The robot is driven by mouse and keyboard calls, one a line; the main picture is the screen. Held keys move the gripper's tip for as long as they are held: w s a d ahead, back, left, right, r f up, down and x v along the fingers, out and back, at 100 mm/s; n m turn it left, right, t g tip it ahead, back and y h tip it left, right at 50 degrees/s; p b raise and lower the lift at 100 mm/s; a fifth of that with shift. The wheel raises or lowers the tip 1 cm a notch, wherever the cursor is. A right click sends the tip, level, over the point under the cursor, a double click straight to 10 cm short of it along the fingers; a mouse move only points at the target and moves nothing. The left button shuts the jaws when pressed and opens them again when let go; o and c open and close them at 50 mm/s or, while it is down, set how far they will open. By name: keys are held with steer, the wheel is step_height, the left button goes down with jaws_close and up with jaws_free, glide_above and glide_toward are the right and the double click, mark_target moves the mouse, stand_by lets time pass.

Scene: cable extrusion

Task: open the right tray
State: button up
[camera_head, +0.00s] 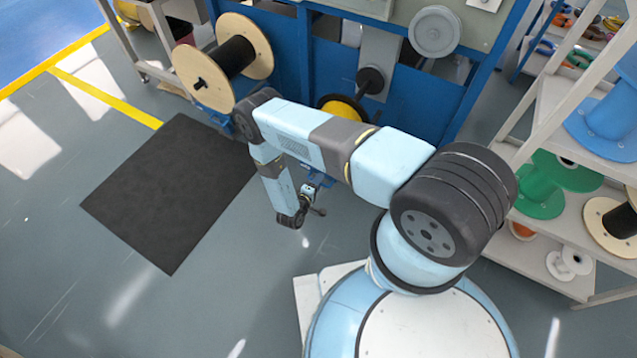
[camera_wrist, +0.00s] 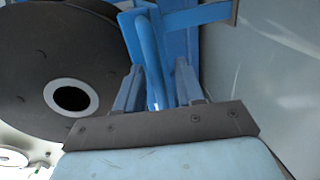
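In the wrist view, the two blue fingers of my gripper (camera_wrist: 158,85) stand apart. A blue upright bar (camera_wrist: 147,40) rises between them, nearer the left finger. The right finger has a visible gap to it, and I cannot tell whether the left one touches. The bar joins a blue crosspiece (camera_wrist: 205,15) at the top. I cannot tell whether this bar belongs to the right tray; no tray is clearly recognizable. In the head view, my gripper (camera_head: 314,184) is small, low in front of the blue machine (camera_head: 300,55), partly hidden by my arm.
A large dark reel (camera_wrist: 35,50) fills the left of the wrist view. In the head view, a wooden-flanged spool (camera_head: 250,35) stands at the machine. A shelf (camera_head: 545,255) with coloured spools is at the right. Floor around the black mat (camera_head: 170,190) is clear.

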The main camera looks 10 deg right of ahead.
steer(key=v, duration=1.3)
steer(key=shift+s, duration=0.2)
steer(key=shift+a, duration=0.15)
